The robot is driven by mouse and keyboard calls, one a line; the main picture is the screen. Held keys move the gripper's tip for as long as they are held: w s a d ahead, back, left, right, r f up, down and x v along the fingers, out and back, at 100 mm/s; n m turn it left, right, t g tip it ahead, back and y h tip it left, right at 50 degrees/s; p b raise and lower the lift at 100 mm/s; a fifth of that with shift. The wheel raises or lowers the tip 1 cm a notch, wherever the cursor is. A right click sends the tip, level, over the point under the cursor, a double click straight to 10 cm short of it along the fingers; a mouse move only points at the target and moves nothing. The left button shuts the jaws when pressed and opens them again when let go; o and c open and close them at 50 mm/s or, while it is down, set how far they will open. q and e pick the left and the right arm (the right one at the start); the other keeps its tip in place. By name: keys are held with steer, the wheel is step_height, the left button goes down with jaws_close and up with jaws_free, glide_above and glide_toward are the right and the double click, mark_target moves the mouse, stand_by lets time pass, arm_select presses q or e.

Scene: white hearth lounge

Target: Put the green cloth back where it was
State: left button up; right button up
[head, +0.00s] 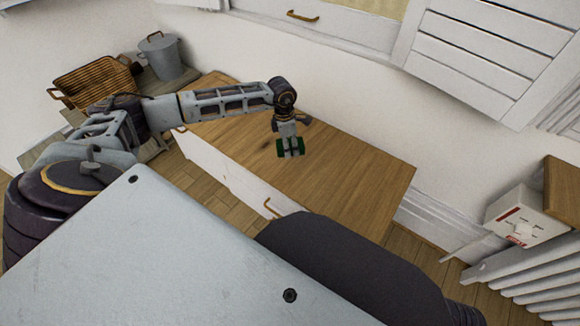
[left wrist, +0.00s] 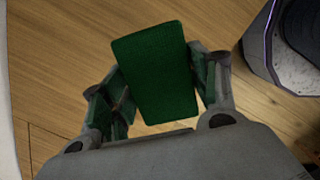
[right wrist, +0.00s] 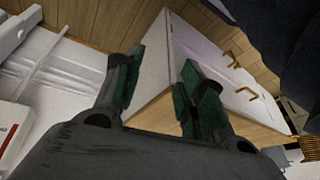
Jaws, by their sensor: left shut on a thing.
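The green cloth (left wrist: 155,72) is a dark green rectangular piece in the left wrist view. My left gripper (left wrist: 152,88) is shut on it, with a finger at each side. In the head view my left gripper (head: 290,151) points down over the wooden top of the low white cabinet (head: 345,170). Green shows at its fingertips there, but I cannot tell cloth from the green finger pads. Whether the cloth touches the top is unclear. My right gripper (right wrist: 160,78) is open and empty in the right wrist view, with the white cabinet (right wrist: 205,70) beyond it.
A white box with red marks (head: 520,214) is at the right, by a white radiator (head: 525,278). The cabinet's wooden top is clear to the right of my left gripper.

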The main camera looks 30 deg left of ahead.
arm_select(q)
steer(key=shift+f, duration=0.1)
arm_select(e)
steer(key=shift+f, duration=0.1)
arm_select(q)
steer(key=b, duration=0.2)
glide_above(291, 166)
step_height(291, 166, down, 6)
steer(key=shift+s+a+r, duration=0.15)
steer(key=shift+f, duration=0.2)
arm_select(e)
steer(key=shift+t+y, duration=0.3)
steer(key=shift+y, duration=0.1)
steer(key=f, duration=0.1)
steer(key=a+f, duration=0.1)
steer(key=f, duration=0.2)
steer(key=shift+w+a, duration=0.15)
steer(key=shift+w, duration=0.15)
arm_select(q)
steer(key=shift+f, duration=0.45)
steer(key=shift+f+b, duration=0.5)
steer(key=shift+f, duration=0.9)
arm_select(e)
steer(key=shift+w+a+f+t, duration=0.1)
steer(key=shift+a+f+t, duration=0.1)
steer(key=shift+f, duration=0.5)
steer(key=shift+w+a+f+t, duration=0.1)
steer(key=shift+a+f, duration=0.05)
steer(key=shift+f, duration=0.5)
